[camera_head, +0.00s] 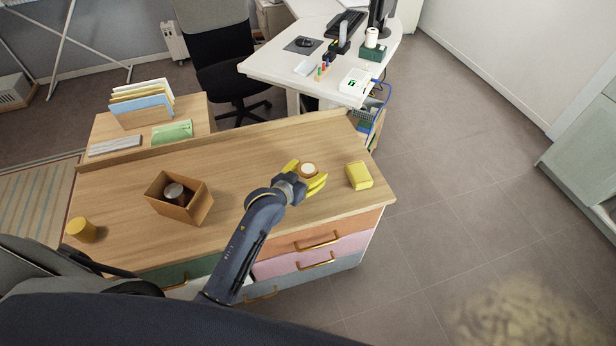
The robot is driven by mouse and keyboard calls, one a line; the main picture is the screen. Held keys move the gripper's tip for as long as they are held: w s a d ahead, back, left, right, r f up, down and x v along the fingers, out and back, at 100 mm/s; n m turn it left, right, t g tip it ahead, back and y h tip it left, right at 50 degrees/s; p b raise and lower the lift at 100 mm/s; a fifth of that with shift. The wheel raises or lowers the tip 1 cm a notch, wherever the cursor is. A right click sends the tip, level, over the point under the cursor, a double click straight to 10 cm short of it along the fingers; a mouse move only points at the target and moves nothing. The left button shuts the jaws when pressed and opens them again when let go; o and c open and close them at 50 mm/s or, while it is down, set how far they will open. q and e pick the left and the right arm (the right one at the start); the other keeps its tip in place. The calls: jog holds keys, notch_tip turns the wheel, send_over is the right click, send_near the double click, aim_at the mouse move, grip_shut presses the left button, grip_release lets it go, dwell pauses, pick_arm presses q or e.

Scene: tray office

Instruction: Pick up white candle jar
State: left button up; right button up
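The white candle jar (309,170), with a pale rim and a brownish top, stands upright on the wooden cabinet top, right of its middle. My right gripper is not in view.
A yellow block (359,176) stands close on the right, near the cabinet top's (240,165) right end. An open brown box (162,204) holding a dark can (174,192) and a yellow cylinder (82,230) stand left. The wood behind the gripper is clear.

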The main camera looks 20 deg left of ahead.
pick_arm(q)
jog(key=c, duration=1.3)
jog(key=shift+o, duration=0.2)
jog(key=shift+r, duration=0.1)
